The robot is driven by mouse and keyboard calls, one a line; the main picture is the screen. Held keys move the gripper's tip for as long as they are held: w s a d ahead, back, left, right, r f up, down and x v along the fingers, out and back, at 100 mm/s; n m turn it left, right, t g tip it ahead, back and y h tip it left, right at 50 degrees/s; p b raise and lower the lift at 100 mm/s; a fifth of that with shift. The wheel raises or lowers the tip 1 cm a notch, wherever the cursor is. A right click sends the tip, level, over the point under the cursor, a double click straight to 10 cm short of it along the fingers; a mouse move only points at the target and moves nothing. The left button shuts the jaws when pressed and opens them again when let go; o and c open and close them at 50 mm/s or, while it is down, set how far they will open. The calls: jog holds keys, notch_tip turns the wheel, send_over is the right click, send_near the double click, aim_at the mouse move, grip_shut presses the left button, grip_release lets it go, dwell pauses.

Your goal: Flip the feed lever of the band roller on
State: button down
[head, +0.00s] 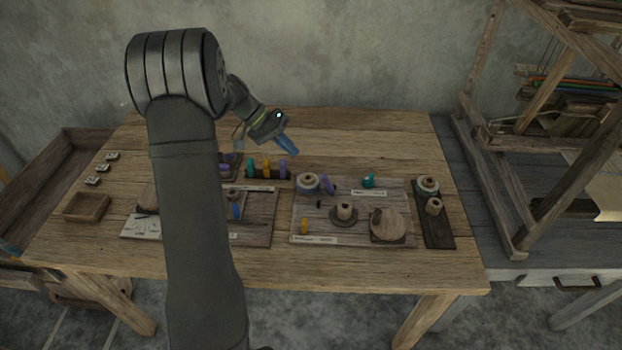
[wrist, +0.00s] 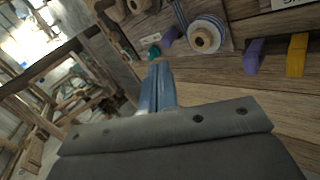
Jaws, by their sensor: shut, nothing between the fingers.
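My gripper (head: 289,147) is shut and empty, its blue fingers pointing down and right above the back of the table. In the wrist view its closed fingers (wrist: 158,78) are in the middle. A pale roll with a blue-striped band (head: 307,182), which looks like the band roller, sits at the back left of the middle board; it also shows in the wrist view (wrist: 205,38). A purple piece (head: 327,185) stands beside it, and a teal piece (head: 368,181) is farther right. I cannot tell which piece is the feed lever or how it is set. My fingers are apart from all of these.
The middle board (head: 360,237) also carries a spindle (head: 344,211), a round wooden disc (head: 388,224) and a yellow piece (head: 304,226). Several coloured pegs (head: 267,168) stand left of the roll. A dark board with spools (head: 438,236) lies right. The table's back strip is clear.

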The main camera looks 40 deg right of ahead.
aim_at(324, 182)
notch_tip(324, 182, down, 8)
jog(key=w+a+n+g+h, duration=0.2)
jog(key=n+h, duration=0.2)
jog(key=n, duration=1.7)
jog(key=shift+w+a+f+g+h, duration=0.15)
jog(key=shift+a+g+h, duration=0.1)
jog(key=shift+g+h, duration=0.15)
jog(key=x, duration=1)
